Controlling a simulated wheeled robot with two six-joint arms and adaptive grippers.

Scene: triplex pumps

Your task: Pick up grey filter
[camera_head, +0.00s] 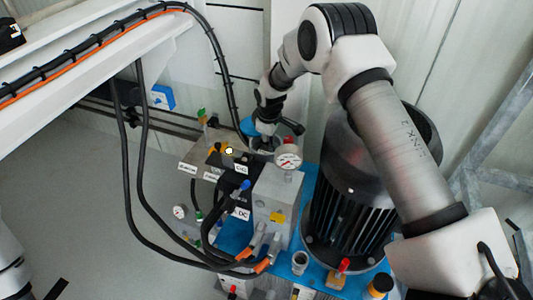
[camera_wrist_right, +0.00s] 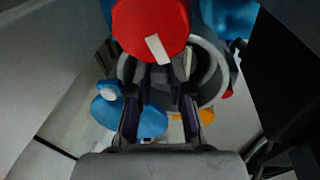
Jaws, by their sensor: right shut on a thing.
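The grey filter (camera_head: 264,146) sits at the top of the pump block, behind the pressure gauge, and is partly hidden by my right gripper (camera_head: 268,124). My right gripper comes down on it from above. In the right wrist view, the fingers (camera_wrist_right: 160,98) reach to the round grey filter body (camera_wrist_right: 212,72) and are shut on it. A red round part (camera_wrist_right: 150,28) with a white label covers some of it there. The filter looks roughly upright, and I cannot tell whether it is clear of its seat. My left gripper is out of view.
A round pressure gauge (camera_head: 288,158) stands just in front of the gripper. The large black motor (camera_head: 350,215) is to the right. Black hoses (camera_head: 128,170) loop on the left, beneath a white beam (camera_head: 110,62). A metal frame (camera_head: 495,135) stands at the far right.

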